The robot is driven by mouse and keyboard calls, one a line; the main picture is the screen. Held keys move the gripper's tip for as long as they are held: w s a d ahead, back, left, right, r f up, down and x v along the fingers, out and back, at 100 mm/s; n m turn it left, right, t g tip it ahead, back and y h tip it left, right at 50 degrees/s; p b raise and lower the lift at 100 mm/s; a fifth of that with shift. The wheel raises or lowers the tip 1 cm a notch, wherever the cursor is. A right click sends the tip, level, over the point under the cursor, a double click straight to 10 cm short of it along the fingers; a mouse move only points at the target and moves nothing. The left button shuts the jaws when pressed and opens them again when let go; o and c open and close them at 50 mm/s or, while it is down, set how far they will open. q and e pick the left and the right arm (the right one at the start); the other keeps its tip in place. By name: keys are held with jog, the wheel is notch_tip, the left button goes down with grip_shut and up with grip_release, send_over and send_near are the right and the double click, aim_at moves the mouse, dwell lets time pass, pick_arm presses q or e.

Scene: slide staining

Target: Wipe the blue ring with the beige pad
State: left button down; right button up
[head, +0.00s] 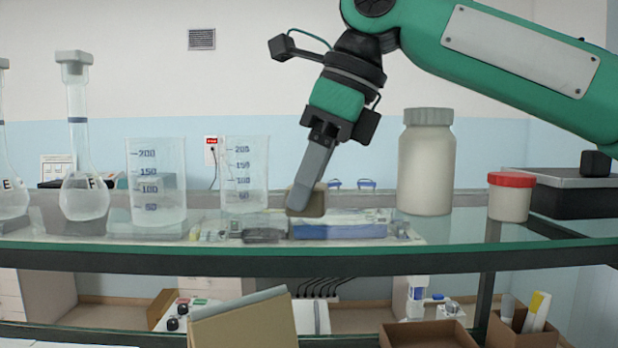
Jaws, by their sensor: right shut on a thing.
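My right gripper (307,188) comes down from the upper right and tilts to the lower left. Its finger is at a small brown-beige pad (314,205), and the gripper is shut on it. The pad is just above or at the glass shelf (160,247), near the left end of a flat blue and white item (340,231). I cannot tell whether the pad touches the surface. I cannot make out a blue ring; the pad and finger may hide it. My left gripper is not in view.
Two glass beakers (157,190) (245,175) and a stoppered flask (83,190) stand to the left. A white bottle (426,165) and a red-lidded jar (510,197) stand to the right. Cardboard boxes (430,335) lie below the shelf.

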jog(key=shift+f+b, duration=0.3)
jog(key=shift+f, duration=0.1)
jog(key=shift+d+r, duration=0.1)
jog(key=shift+d, duration=0.05)
